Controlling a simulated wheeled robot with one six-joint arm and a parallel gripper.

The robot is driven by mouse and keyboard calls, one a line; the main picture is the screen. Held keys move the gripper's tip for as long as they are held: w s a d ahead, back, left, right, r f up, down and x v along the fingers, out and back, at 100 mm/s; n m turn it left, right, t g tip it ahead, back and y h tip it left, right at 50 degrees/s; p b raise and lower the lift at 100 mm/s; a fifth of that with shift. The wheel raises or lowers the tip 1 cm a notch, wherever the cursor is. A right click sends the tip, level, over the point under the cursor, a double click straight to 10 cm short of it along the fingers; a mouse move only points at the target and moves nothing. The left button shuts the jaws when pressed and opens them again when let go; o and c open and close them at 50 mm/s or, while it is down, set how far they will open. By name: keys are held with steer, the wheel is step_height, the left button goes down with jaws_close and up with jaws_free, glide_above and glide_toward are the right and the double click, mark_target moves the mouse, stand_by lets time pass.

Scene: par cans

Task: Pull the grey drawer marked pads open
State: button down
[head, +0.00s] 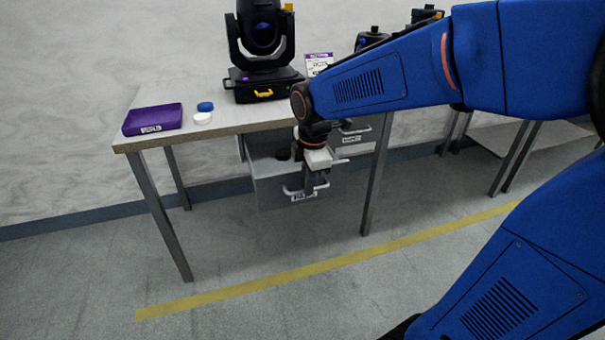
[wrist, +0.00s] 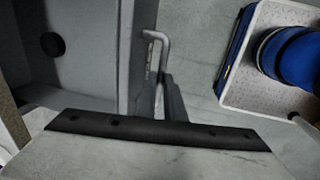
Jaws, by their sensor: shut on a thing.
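The grey drawer (head: 272,188) stands pulled out from under the table, its inside showing from above. A small dark round thing (head: 283,154) lies in it; it also shows in the wrist view (wrist: 52,44). A label (head: 303,197) is on the drawer front, too small to read surely. My gripper (head: 309,190) points down at the drawer front and is shut on its pale bar handle (head: 290,192). In the wrist view the handle (wrist: 155,36) runs along the drawer front, with a dark finger beside it; the fingertips are partly hidden.
The table (head: 225,131) carries a purple tray (head: 153,119), a blue cap (head: 205,106), a white cap (head: 202,118) and a black stage light (head: 262,85). Another labelled drawer (head: 352,140) sits to the right. Table legs (head: 160,215) flank the drawer. The floor in front is clear.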

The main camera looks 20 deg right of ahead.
steer(key=shift+s, duration=0.75)
steer(key=c, duration=2.1)
jaws_free()
steer(key=shift+r, duration=0.15)
steer(key=s+r, duration=0.1)
steer(key=r, duration=0.4)
steer(key=s+r, duration=0.1)
steer(key=r, duration=0.5)
steer(key=s+r, duration=0.1)
steer(key=r, duration=0.5)
steer(key=shift+s, duration=0.1)
steer(key=shift+f, duration=0.1)
steer(key=s+d+f+m+t, duration=0.1)
steer(key=s+d+f+m, duration=0.1)
steer(key=s+f+m, duration=0.3)
steer(key=s+d+f+m, duration=0.3)
steer(key=s+f+m, duration=0.1)
steer(key=s+m, duration=0.2)
steer(key=s+d+f+m+t, duration=0.1)
steer(key=s+d+f+m, duration=0.1)
steer(key=s+f+m, duration=0.3)
steer(key=shift+s+d+f+m+t, duration=0.15)
steer(key=shift+f+m+t, duration=0.15)
steer(key=shift+m, duration=0.8)
